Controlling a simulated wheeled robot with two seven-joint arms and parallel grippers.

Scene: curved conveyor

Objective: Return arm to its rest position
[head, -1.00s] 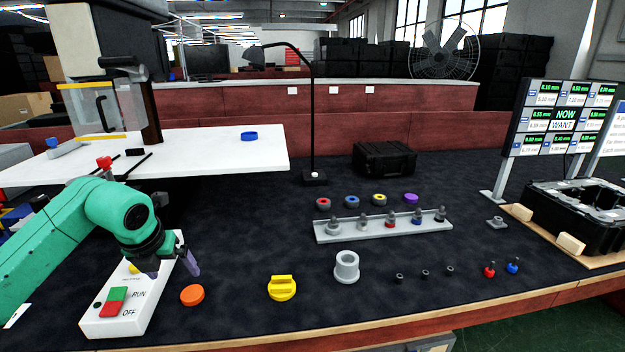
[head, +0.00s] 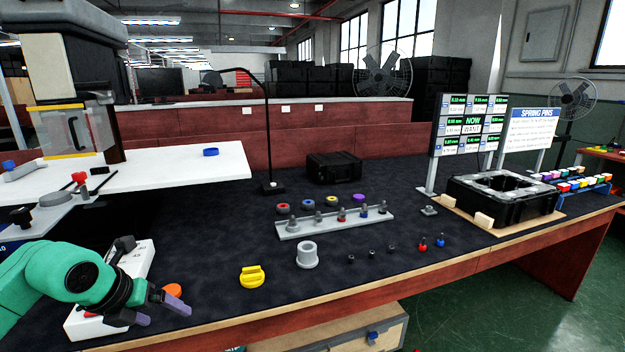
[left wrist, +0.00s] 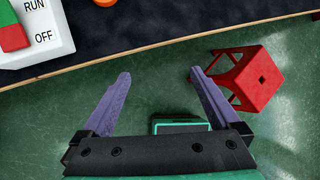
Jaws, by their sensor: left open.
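My left arm is green and comes in from the left in the head view. Its gripper (head: 158,309) is at the front left edge of the dark table (head: 215,215), in front of the white RUN/OFF switch box (head: 82,322). In the left wrist view the two purple fingers (left wrist: 160,100) are spread apart with nothing between them. Green floor shows beyond them, past the wooden table edge. The switch box also shows at the top left of the left wrist view (left wrist: 40,50). My right gripper is not in view.
An orange disc (head: 173,291) lies right beside the gripper in the head view. A yellow knob (head: 252,277) and a grey ring (head: 307,257) stand farther right. A red stool (left wrist: 262,80) is on the floor. A black case (head: 335,168) stands farther back.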

